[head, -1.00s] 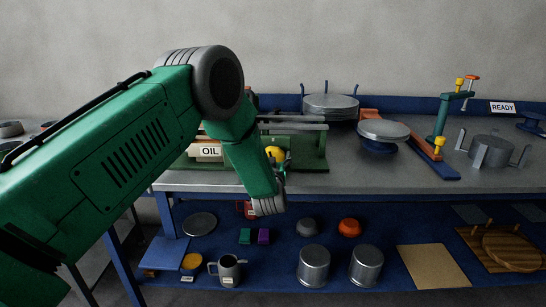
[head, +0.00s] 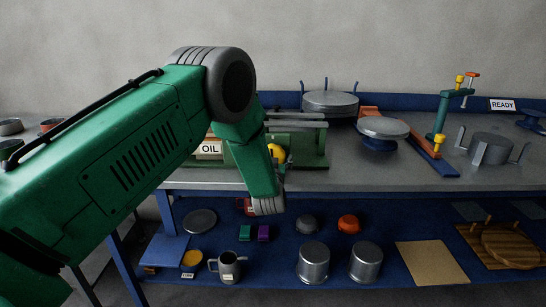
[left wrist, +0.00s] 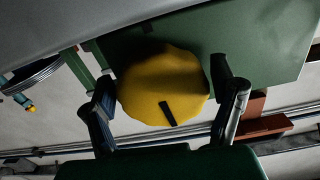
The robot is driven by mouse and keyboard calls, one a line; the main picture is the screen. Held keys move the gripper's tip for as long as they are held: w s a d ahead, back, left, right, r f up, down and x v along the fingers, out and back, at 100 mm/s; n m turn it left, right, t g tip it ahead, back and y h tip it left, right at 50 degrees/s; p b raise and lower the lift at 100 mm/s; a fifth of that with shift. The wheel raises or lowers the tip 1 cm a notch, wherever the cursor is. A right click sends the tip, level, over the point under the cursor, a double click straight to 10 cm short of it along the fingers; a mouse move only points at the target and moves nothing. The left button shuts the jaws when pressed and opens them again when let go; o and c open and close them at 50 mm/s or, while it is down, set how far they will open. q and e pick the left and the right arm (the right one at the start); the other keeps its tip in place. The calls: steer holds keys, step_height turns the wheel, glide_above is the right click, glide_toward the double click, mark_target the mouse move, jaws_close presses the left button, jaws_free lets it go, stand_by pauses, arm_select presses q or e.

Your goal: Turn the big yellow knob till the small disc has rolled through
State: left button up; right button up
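The big yellow knob (left wrist: 160,88) fills the middle of the left wrist view, with a dark mark on its face, in front of a green panel (left wrist: 265,45). My left gripper (left wrist: 165,92) has one finger on each side of the knob, close against its edges. It looks shut on the knob. In the head view the knob (head: 277,153) shows beside my left arm, on the green unit (head: 312,152) at the table's front. My forearm hides part of this unit and most of my left gripper. I cannot make out the small disc. My right gripper is not in view.
An OIL label (head: 209,148) is left of the knob. Round metal plates (head: 382,128) and a green post with yellow knobs (head: 439,115) stand farther right. The lower shelf holds a mug (head: 228,268) and metal pots (head: 314,262). A READY sign (head: 502,105) is at the back.

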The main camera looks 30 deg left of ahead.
arm_select(q)
steer(key=shift+w, duration=0.15)
steer(key=v, duration=1.2)
steer(key=shift+f, duration=0.15)
steer(key=shift+a, duration=0.1)
